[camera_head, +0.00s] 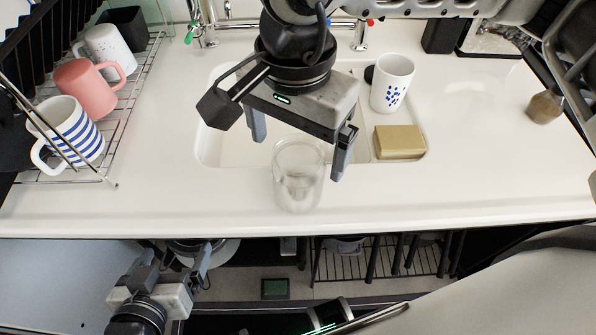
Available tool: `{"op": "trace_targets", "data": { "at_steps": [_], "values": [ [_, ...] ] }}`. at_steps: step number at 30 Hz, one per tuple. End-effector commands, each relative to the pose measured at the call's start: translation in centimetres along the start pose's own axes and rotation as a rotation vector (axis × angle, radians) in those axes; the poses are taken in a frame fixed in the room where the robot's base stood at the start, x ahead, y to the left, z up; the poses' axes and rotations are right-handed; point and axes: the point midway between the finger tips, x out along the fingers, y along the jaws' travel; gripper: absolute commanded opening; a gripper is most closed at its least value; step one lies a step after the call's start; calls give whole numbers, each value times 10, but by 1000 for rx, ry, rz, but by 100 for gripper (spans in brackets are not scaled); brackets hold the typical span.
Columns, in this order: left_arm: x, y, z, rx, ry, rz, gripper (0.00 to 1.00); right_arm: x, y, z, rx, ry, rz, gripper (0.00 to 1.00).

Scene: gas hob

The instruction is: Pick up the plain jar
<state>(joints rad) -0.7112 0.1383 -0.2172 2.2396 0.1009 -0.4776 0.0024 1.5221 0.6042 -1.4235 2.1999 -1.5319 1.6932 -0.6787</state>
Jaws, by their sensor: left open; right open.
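The plain jar (299,188) is clear glass and stands upright on the white counter, at the front edge of the sink. My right gripper (300,150) is open, with its two grey fingers pointing down around the jar's upper part in the picture. I cannot tell whether the fingers are at the jar's height or above it; no contact shows. My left gripper (176,258) is open and empty, low at the left in front of the counter edge.
A wire rack (128,98) at the left holds a blue-striped mug (70,128), a pink mug (85,88) and a speckled mug (108,48). A blue-dotted white cup (391,85) and a tan sponge (399,142) are at the sink's right. The right counter is mostly clear.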

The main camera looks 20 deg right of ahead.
Motion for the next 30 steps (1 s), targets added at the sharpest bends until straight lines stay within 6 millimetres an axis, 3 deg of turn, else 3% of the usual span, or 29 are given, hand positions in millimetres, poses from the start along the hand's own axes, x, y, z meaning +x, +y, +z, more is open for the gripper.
{"op": "trace_targets", "data": {
  "at_steps": [8,18,26,30],
  "values": [
    [-1,0,-2,1,5,1,89,23,1,-1,0,-2,1,93],
    [-1,1,-3,-1,4,1,89,67,3,-6,-1,-2,1,93],
    [0,0,-1,-1,-1,0,89,69,2,-6,-1,0,-1,93],
    [0,0,-1,-1,-1,0,89,69,2,-6,-1,-1,-1,57]
  ]
}}
